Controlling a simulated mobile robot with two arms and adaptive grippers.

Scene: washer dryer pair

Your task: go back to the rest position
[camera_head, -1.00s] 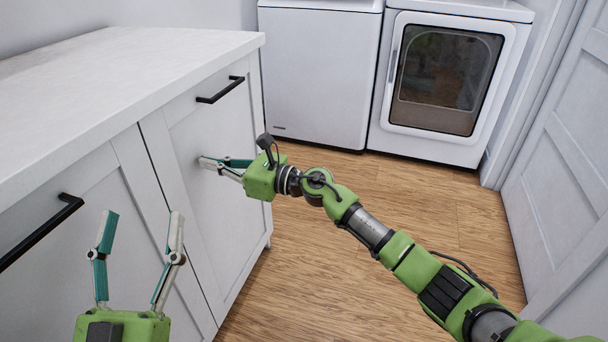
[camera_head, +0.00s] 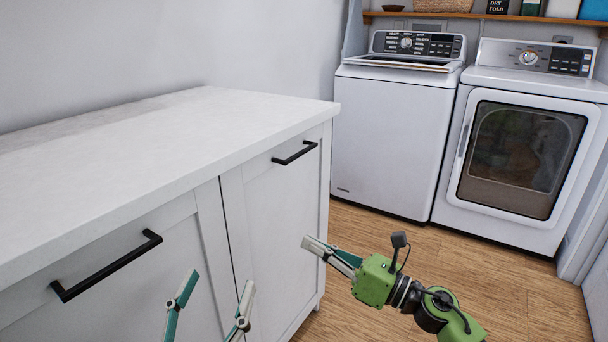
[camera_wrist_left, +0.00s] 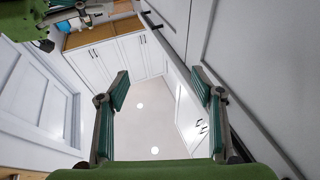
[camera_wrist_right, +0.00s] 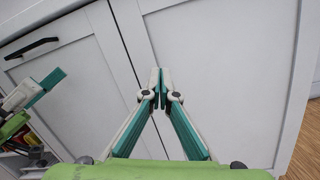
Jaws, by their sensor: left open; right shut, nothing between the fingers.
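My left gripper (camera_head: 218,290) is at the bottom of the head view, its two fingers spread and empty, in front of the near cabinet door. In the left wrist view its fingers (camera_wrist_left: 163,88) stand wide apart, with upper cabinets and the ceiling beyond. My right gripper (camera_head: 306,241) points left towards the far cabinet door (camera_head: 275,210). In the right wrist view its fingertips (camera_wrist_right: 159,70) meet with nothing between them, in front of the white doors. I cannot tell whether they touch the door.
A white counter (camera_head: 150,135) with black handles (camera_head: 295,153) runs along the left. A top-load washer (camera_head: 390,140) and a front-load dryer (camera_head: 520,150) stand at the back, under a wooden shelf (camera_head: 480,16). Wooden floor (camera_head: 500,285) lies open at the right.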

